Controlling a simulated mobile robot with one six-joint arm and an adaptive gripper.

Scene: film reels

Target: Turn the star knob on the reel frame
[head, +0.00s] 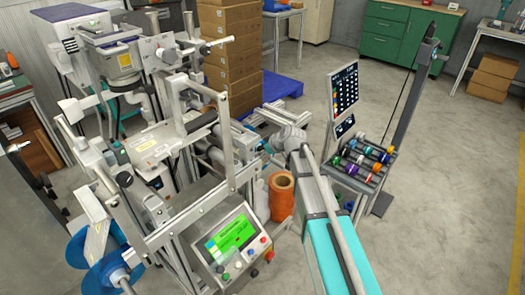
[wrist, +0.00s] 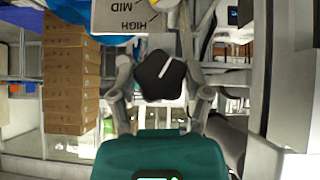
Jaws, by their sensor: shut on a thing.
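The star knob (wrist: 157,76) is black with a white line that points up and slightly right in the wrist view. My gripper (wrist: 161,88) has its two grey fingers on either side of the knob and is shut on it. Behind the knob is a pale plate (wrist: 113,16) with a dial mark and the words HIGH and MID, upside down in this view. In the head view my gripper (head: 265,147) reaches the right side of the grey reel frame (head: 228,150). The knob is hidden there.
A control panel (head: 232,238) with a green screen fronts the frame. An orange spool (head: 282,195) stands below my arm. Stacked cardboard boxes (head: 230,60) are behind. Open floor lies at right.

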